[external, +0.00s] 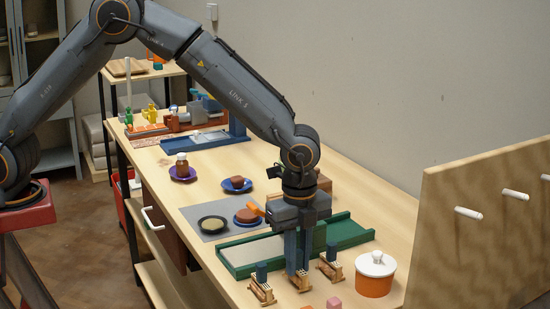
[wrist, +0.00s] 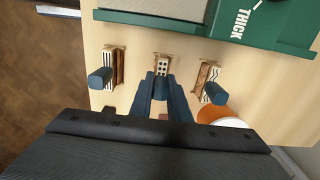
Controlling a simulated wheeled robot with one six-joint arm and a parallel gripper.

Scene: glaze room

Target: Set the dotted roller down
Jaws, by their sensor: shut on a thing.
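My gripper (external: 298,268) points straight down near the front of the table, its blue fingers shut on the dotted roller (external: 299,283). In the wrist view the fingers (wrist: 162,88) close around its blue handle, and its pale face with dark dots (wrist: 162,66) shows just beyond the tips. The roller is low, at a wooden stand; I cannot tell whether it touches it. A roller with straight lines (wrist: 118,68) is on the left and one with wavy lines (wrist: 207,75) on the right, each with a blue handle, both apart from my fingers.
A green-framed tray (external: 345,232) lies just behind the rollers, marked THICK in the wrist view. An orange pot with a white lid (external: 374,284) stands at right. A pink cube (external: 334,302) is near the front edge. Plates (external: 213,224) are farther back.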

